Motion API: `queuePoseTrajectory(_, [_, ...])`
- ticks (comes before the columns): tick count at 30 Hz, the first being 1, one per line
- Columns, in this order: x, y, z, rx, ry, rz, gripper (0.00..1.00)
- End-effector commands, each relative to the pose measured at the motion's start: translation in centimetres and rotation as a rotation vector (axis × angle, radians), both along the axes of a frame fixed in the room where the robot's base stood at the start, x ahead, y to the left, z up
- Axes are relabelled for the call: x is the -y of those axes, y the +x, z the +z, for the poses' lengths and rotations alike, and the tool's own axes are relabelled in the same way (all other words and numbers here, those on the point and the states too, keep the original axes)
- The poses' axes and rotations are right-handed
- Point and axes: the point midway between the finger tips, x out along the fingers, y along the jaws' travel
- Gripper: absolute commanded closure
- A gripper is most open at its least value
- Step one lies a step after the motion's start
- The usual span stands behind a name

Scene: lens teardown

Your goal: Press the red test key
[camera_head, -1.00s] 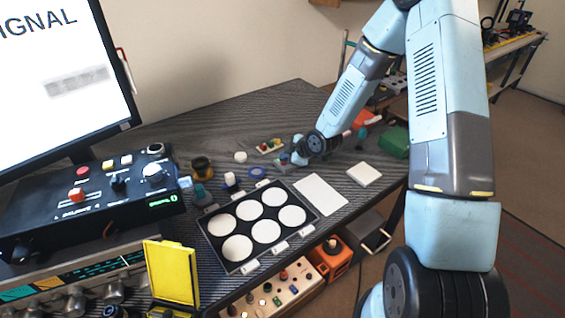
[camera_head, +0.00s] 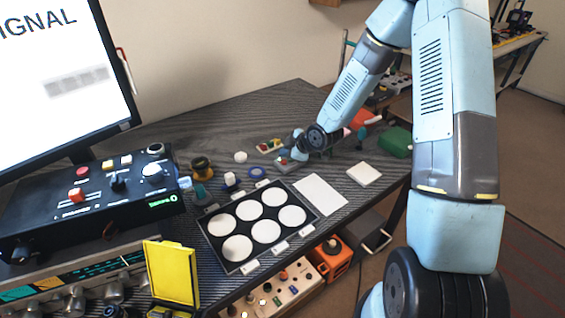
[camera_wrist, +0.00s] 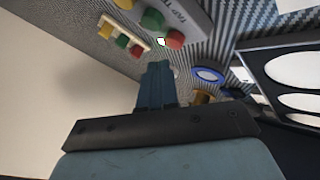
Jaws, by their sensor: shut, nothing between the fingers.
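A grey box (camera_wrist: 190,14) with lettering, partly cut off by the top edge of the wrist view, carries a yellow, a green and a red key (camera_wrist: 175,40). In the head view this grey box (camera_head: 285,166) lies beside my gripper (camera_head: 298,152), which partly covers it. A cream strip (camera_wrist: 117,37) behind it also has yellow, green and red buttons; the strip shows in the head view too (camera_head: 270,146). My gripper (camera_wrist: 158,68) is shut and empty, its fingertips just short of the red key in the wrist picture. I cannot tell whether they touch it.
A black tray with white discs (camera_head: 213,238) lies in front, with a white sheet (camera_head: 320,195) beside it. A blue ring (camera_wrist: 208,75) lies near my gripper. A black control console (camera_head: 95,215) stands at left, and a green block (camera_head: 395,142) at right.

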Motion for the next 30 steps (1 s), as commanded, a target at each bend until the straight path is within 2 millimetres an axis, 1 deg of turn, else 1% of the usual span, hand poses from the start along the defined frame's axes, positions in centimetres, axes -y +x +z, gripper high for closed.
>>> queuePoseTrajectory(3, [0.0, 0.1, 1.1, 0.004, -0.001, 0.0, 1.0])
queuePoseTrajectory(15, [0.0, 0.1, 4.2, 0.003, 0.0, -0.002, 1.0])
queuePoseTrajectory(20, [0.0, 0.0, 4.6, 0.0, -0.001, 0.0, 1.0])
queuePoseTrajectory(30, [0.0, 0.0, 4.6, 0.0, -0.001, -0.001, 1.0])
